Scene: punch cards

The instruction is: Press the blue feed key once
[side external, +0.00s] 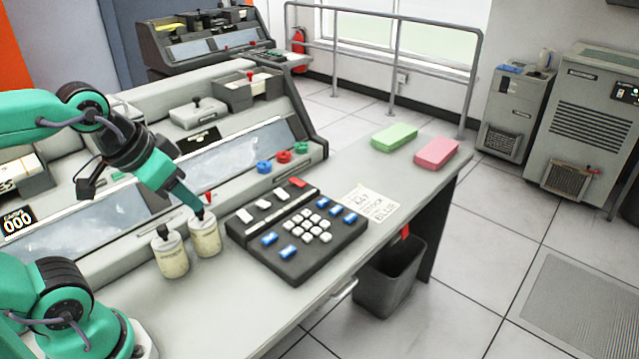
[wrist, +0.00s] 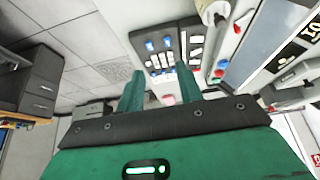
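A dark key panel (side external: 290,262) lies on the grey desk. It carries white keys (side external: 313,228), a red key (side external: 298,182) and several blue keys (side external: 288,251). I cannot read which blue key is the feed key. My gripper (side external: 198,212) is left of the panel in the side view, its tips overlapping the top of a cream can. In the wrist view my gripper (wrist: 160,80) shows two green fingers apart with nothing between them. The key panel (wrist: 183,62) shows ahead, beyond the fingertips, with blue keys (wrist: 150,46) at its left.
Two cream cans (side external: 205,240) (side external: 170,258) stand left of the panel. Blue, red and green knobs (side external: 284,156) sit behind it. A paper note (side external: 372,205) lies right of it; green (side external: 394,137) and pink (side external: 437,152) card stacks lie farther right. Desk in front is clear.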

